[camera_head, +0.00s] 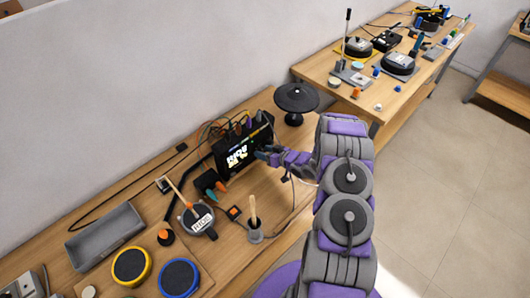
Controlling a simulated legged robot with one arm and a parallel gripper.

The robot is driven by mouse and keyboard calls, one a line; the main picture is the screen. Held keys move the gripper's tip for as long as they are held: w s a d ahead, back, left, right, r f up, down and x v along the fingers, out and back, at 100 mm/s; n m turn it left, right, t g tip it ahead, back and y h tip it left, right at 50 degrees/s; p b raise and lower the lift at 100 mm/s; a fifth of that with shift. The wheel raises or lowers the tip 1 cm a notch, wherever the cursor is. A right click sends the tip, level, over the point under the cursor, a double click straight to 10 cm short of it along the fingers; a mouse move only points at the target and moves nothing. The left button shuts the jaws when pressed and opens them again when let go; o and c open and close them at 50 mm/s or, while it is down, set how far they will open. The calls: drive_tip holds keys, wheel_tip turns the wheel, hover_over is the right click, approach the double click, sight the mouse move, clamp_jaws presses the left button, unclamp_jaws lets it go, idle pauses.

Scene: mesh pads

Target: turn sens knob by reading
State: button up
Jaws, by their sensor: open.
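A black device (236,157) with a lit screen stands on the wooden table near the wall. The screen shows bright white and yellow marks too small to read. Cables and small coloured parts show along its top. No sens knob can be made out; it may be too small or hidden by my gripper. My gripper (264,154), at the end of my purple and grey arm, is open at the right side of the screen. I cannot tell whether it touches the device.
A black disc on a stand (296,97) is behind my gripper. A grey meter (197,221), a stick in a cup (254,232), a grey tray (104,236) and yellow-rimmed (131,266) and blue-rimmed pads (178,279) occupy the front left. A second table (400,103) stands back right.

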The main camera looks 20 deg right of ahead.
drive_tip(key=shift+c, duration=0.4)
clamp_jaws()
drive_tip(key=n+h+b, duration=0.1)
drive_tip(key=b, duration=0.1)
drive_tip(key=n+t+h+b, duration=0.1)
drive_tip(key=n+b, duration=0.1)
drive_tip(key=shift+s+a+f, duration=0.15)
drive_tip(key=shift+f, duration=0.05)
drive_tip(key=n+h+b, duration=0.1)
drive_tip(key=n+b, duration=0.1)
drive_tip(key=b, duration=0.1)
drive_tip(key=shift+a+h, duration=0.15)
drive_tip(key=shift+h, duration=0.15)
drive_tip(key=shift+r+n+t+h+b, duration=0.1)
drive_tip(key=shift+n+t+h+b, duration=0.2)
drive_tip(key=shift+n+t+b, duration=0.4)
